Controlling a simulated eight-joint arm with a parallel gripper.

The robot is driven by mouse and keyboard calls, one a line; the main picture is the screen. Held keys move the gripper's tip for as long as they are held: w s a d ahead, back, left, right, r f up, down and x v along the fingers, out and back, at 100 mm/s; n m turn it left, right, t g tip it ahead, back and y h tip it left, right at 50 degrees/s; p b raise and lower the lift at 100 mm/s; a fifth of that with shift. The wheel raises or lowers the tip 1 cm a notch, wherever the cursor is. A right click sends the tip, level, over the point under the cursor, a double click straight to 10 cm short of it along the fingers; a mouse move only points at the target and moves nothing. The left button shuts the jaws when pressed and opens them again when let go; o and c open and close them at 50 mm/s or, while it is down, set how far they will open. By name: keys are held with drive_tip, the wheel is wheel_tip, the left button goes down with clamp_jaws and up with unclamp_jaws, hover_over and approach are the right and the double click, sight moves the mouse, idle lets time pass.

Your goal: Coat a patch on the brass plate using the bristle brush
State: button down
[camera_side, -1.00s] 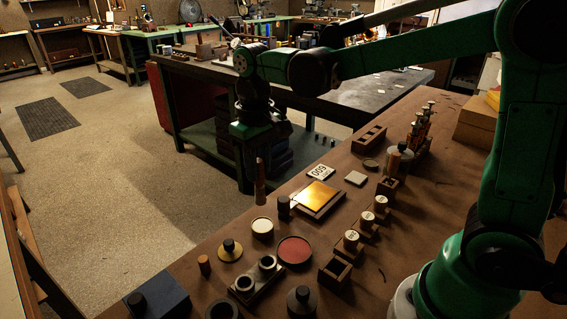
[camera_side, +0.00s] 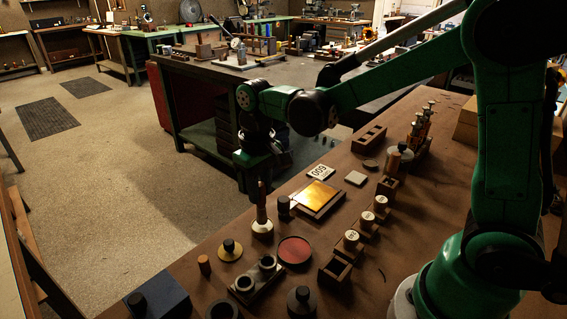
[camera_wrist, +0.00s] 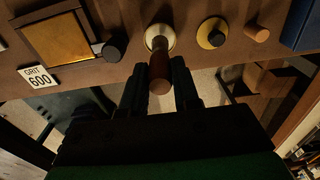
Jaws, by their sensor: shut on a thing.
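My gripper (camera_side: 262,183) is shut on the bristle brush (camera_side: 262,207), which hangs upright with its wooden handle up. The brush's lower end is down at a small pale round dish (camera_side: 263,231); whether the bristles touch its contents I cannot tell. In the wrist view the brush handle (camera_wrist: 160,72) sits between my two dark fingers (camera_wrist: 160,90), with the pale dish (camera_wrist: 150,35) beyond it. The brass plate (camera_side: 318,196) lies on a dark wooden block to the right of the brush, bright gold in the side view and also in the wrist view (camera_wrist: 58,40).
A black cylinder (camera_side: 284,207) stands between the dish and the plate. Around the dish are a red round pad (camera_side: 294,250), a yellow disc with a black knob (camera_side: 230,250) and a white 600 card (camera_side: 320,172). Several capped stamps (camera_side: 367,218) line the right.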

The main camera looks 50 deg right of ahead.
drive_tip(key=shift+f, duration=0.55)
idle(1.4)
drive_tip(key=shift+r, duration=3.5)
drive_tip(key=shift+r, duration=0.1)
